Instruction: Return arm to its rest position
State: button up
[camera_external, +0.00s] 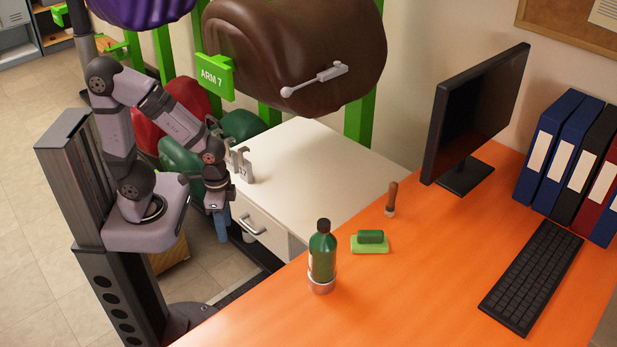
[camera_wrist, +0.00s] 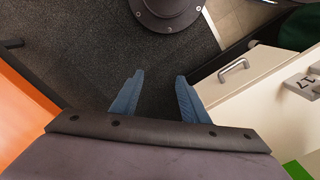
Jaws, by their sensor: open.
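My arm (camera_external: 165,115) is folded on its dark column at the left in the external view. My gripper (camera_external: 221,228) hangs down beside the left edge of the white cabinet, its blue fingers pointing at the floor. In the wrist view, the two blue fingers of my gripper (camera_wrist: 157,95) stand apart with only dark floor between them. It holds nothing and touches nothing that I can see. The fingers are small and partly hidden in the external view.
The white cabinet (camera_external: 310,175) has a drawer handle (camera_external: 254,225) near my gripper and grey numbered pieces (camera_external: 242,166) on its left edge. A brown rounded form (camera_external: 290,60) hangs above. The orange desk (camera_external: 430,275) holds a green bottle (camera_external: 322,258).

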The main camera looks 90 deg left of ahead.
notch_tip(320, 180, up, 17)
jog(key=p, duration=1.4)
jog(key=shift+f, duration=0.2)
